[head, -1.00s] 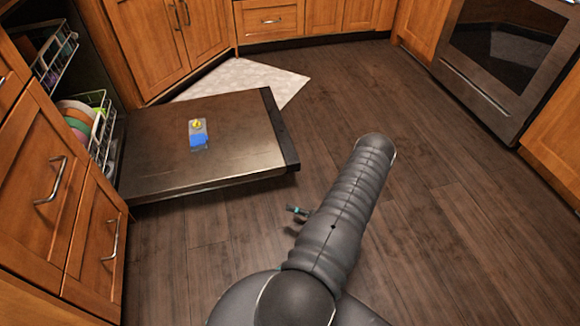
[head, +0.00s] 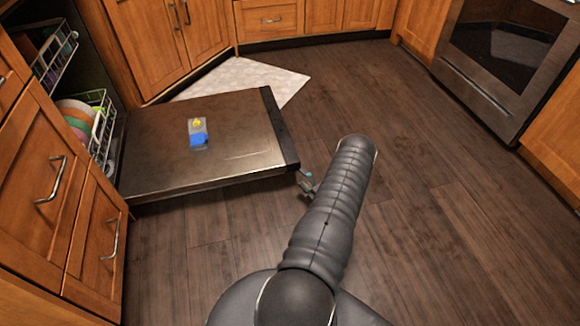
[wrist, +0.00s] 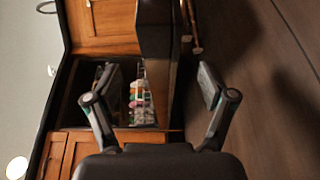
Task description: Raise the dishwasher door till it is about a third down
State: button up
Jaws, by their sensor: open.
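The dishwasher door (head: 235,165) is folded down, lying roughly level in the head view, with a dark strip along its outer edge. In the wrist view the door (wrist: 157,35) shows nearly edge-on, ahead of and between my fingers. My gripper (head: 306,182) is by the door's near outer corner, mostly hidden behind my arm. In the wrist view my gripper (wrist: 160,78) has its two fingers wide apart with nothing held between them. I cannot tell whether it touches the door.
A blue and yellow item (head: 198,133) sits on the door's inner face. The dish rack (head: 100,125) with colourful plates is inside the dishwasher at left. A pale rug (head: 245,80) lies behind the door. An oven (head: 505,55) stands at right. The wooden floor (head: 440,200) between is clear.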

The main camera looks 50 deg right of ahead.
aim_at(292, 168)
jog(key=x, duration=0.8)
jog(key=shift+w, duration=0.4)
grip_shut()
jog(key=shift+d+r, duration=0.1)
